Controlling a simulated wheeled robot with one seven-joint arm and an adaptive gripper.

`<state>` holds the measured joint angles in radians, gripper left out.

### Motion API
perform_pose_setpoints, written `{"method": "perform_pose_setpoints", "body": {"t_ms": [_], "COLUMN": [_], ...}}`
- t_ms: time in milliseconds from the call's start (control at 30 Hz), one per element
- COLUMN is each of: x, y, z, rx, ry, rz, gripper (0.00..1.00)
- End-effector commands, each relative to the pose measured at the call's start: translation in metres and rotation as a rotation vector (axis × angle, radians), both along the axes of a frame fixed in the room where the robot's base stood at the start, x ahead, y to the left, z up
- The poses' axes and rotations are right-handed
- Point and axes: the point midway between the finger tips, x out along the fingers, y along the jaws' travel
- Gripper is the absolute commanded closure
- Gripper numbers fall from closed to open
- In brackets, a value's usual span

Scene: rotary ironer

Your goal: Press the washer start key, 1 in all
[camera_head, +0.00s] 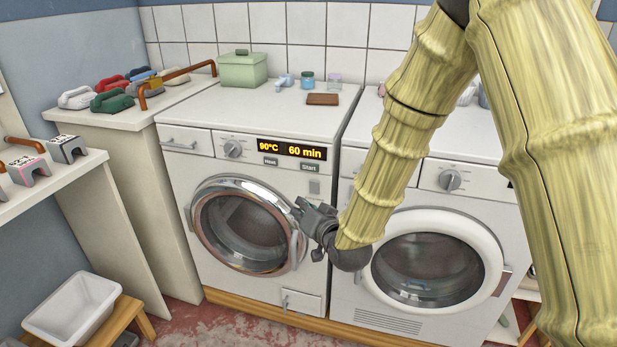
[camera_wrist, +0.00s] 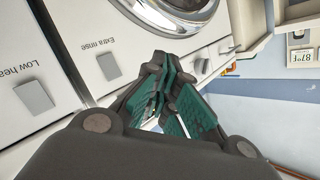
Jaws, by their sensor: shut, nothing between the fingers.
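The washer (camera_head: 185,190) is the left white machine, with its round glass door (camera_head: 245,228) shut. Its panel has a lit display (camera_head: 291,149) reading 90°C and 60 min. The start key (camera_head: 309,168), a small grey key marked Start, sits under the display, beside another small key (camera_head: 270,161). My gripper (camera_head: 301,207) is shut and empty at the right edge of the door, below and apart from the start key. In the wrist view the green-padded fingers (camera_wrist: 170,85) are together; the start key cannot be made out there.
A second machine (camera_head: 430,270) stands right of the washer, partly behind my arm. The wrist view shows grey keys marked Extra rinse (camera_wrist: 108,67) and Low heat (camera_wrist: 33,96). A green box (camera_head: 243,70) and small jars stand on the washer top.

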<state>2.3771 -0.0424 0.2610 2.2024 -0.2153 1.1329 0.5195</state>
Motion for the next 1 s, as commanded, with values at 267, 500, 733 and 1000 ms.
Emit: {"method": "perform_pose_setpoints", "body": {"t_ms": [267, 500, 733, 1000], "x": [0.009, 0.009, 0.017, 0.043], "y": [0.015, 0.015, 0.013, 0.004], "z": [0.031, 0.031, 0.031, 0.031], "rx": [0.049, 0.049, 0.049, 0.048], "ry": [-0.066, -0.066, -0.066, -0.066], "rz": [0.018, 0.018, 0.016, 0.016], "gripper": [1.00, 1.00, 1.00, 1.00]}}
